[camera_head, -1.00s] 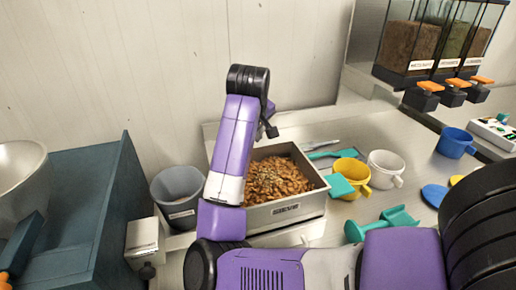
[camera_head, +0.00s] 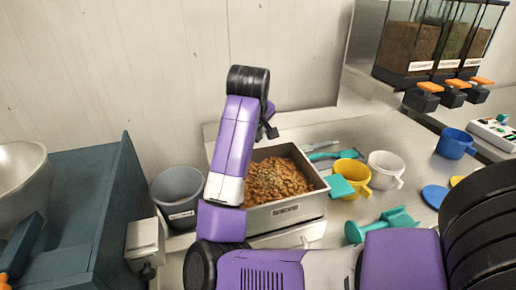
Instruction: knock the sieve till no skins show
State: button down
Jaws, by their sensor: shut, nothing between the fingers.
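The sieve (camera_head: 313,204) is a pale metal box with a label on its front, standing on the bench at the middle of the view. Brown almonds (camera_head: 285,181) lie in it, with small paler bits among them, mostly on the left; I cannot tell single skins at this size. My gripper (camera_head: 269,131) is shut and empty at the sieve's back left, pointing down. My purple arm partly covers the gripper and the sieve's left side. I cannot tell whether the fingers touch the rim.
A grey bin (camera_head: 178,193) stands left of the sieve, beside a small switch box (camera_head: 143,240). A yellow jug (camera_head: 353,172), a white mug (camera_head: 386,168), a teal scoop (camera_head: 385,224) and a blue cup (camera_head: 455,143) are to the right. Dispensers (camera_head: 437,45) stand at the back right.

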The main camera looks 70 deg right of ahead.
jog(key=shift+s+a+f+b, duration=0.1)
jog(key=shift+s+f, duration=0.05)
jog(key=shift+f, duration=0.4)
jog(key=shift+s+a+f+b, duration=0.15)
jog(key=shift+s+f, duration=0.05)
jog(key=shift+f, duration=0.4)
jog(key=shift+s+a+f+b, duration=0.1)
jog(key=shift+s+f, duration=0.05)
jog(key=shift+f, duration=0.4)
dwell(1.9)
jog(key=shift+r, duration=0.15)
jog(key=shift+w+d+r+p, duration=0.2)
jog(key=shift+r+p, duration=0.3)
jog(key=shift+p, duration=0.55)
jog(key=r+p, duration=0.2)
notch_tip(320, 180, up, 4)
jog(key=p, duration=0.4)
send_over(260, 149)
jog(key=w, duration=0.1)
jog(key=shift+w+d+f, duration=0.1)
jog(key=shift+f, duration=0.1)
